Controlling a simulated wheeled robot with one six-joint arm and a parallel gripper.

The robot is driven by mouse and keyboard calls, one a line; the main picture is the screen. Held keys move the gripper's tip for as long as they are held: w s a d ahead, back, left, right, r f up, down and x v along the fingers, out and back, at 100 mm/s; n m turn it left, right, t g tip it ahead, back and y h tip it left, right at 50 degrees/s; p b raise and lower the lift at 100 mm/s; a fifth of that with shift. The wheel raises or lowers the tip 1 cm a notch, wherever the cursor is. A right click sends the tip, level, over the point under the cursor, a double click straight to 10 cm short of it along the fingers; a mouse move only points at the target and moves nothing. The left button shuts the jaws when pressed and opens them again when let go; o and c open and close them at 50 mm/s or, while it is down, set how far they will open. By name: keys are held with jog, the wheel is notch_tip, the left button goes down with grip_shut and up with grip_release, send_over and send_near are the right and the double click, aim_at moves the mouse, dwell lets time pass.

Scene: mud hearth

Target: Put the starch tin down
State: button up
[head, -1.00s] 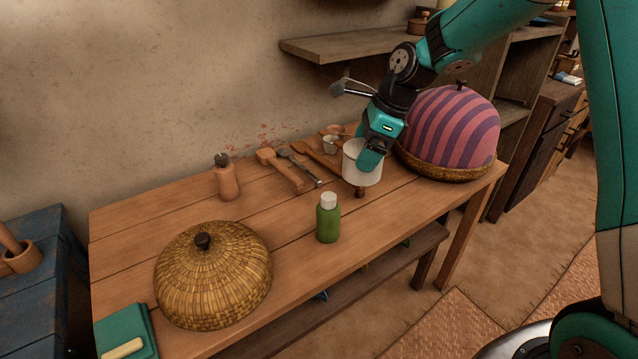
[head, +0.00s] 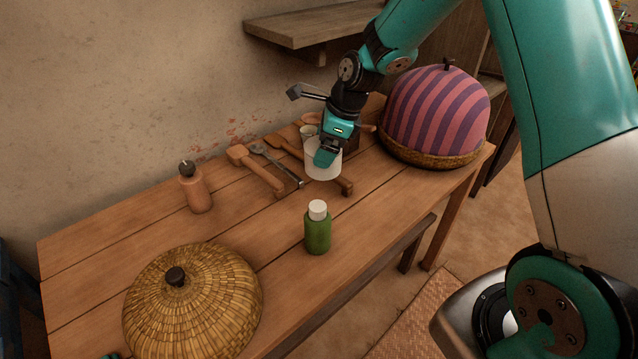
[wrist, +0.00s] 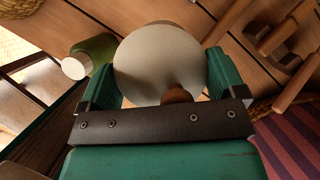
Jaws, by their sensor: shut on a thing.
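The starch tin (head: 323,162) is a plain white cylinder near the far right part of the wooden table (head: 270,235). My gripper (head: 326,157) is shut on it from above. In the wrist view, the pale round tin (wrist: 158,65) sits between the green fingers of my gripper (wrist: 160,85).
A small cup (head: 307,131) stands close behind the tin. Wooden utensils (head: 258,170) lie to its left. A striped dome cover (head: 437,112) is to the right, a green bottle (head: 318,230) in front, a woven cover (head: 195,305) front left. Bare planks lie between bottle and utensils.

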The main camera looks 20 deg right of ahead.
notch_tip(320, 180, down, 12)
jog(key=shift+r, duration=0.15)
dwell(0.3)
